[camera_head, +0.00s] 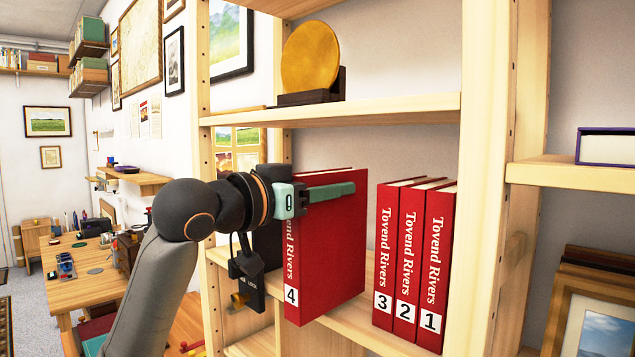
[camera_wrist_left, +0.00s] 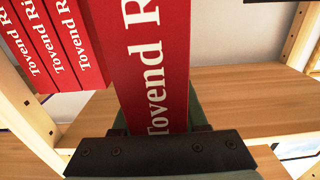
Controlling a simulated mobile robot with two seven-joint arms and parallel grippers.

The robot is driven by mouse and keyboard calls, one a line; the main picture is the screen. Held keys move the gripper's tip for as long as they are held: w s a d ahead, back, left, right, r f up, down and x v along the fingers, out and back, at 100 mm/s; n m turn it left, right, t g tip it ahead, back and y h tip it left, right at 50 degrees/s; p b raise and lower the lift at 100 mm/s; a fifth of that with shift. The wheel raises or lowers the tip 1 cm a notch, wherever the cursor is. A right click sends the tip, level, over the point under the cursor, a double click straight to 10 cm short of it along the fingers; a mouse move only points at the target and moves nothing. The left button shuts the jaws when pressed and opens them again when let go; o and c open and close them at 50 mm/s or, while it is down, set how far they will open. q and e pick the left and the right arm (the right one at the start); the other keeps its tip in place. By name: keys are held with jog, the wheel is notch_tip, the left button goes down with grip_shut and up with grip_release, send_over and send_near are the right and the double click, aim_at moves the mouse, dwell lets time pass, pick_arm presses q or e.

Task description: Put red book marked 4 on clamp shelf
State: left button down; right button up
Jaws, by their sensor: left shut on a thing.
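The red book marked 4 (camera_head: 335,250) is upright at the left part of the wooden shelf, spine facing out. My left gripper (camera_head: 330,193) is shut on it, with a green finger across its cover. In the left wrist view the book (camera_wrist_left: 155,55) stands between the fingers of my left gripper (camera_wrist_left: 160,125). The red books marked 3 (camera_head: 385,255), 2 (camera_head: 408,262) and 1 (camera_head: 433,268) stand upright to its right, with a gap between. Whether the held book touches the shelf board is hard to tell. My right gripper is not in view.
The shelf board (camera_head: 362,328) runs under the books, with bare wood (camera_wrist_left: 255,120) beside the held book. A dark block (camera_head: 268,245) stands left of it. A gold disc (camera_head: 310,58) rests on the shelf above. A wooden upright (camera_head: 490,180) is at the right.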

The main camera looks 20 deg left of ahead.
aim_at(366, 191)
pick_arm(q)
jog(key=shift+p+x, duration=1.8)
jog(key=shift+x, duration=2.85)
jog(key=shift+f, duration=0.45)
jog(key=c, duration=0.5)
grip_release()
jog(key=shift+f, duration=0.1)
jog(key=shift+o, duration=0.7)
jog(key=shift+f, duration=0.25)
jog(key=b+v, duration=0.3)
jog(key=v, duration=0.9)
jog(key=shift+s+r+b, duration=0.25)
jog(key=shift+s+b, duration=0.05)
jog(key=shift+b, duration=0.05)
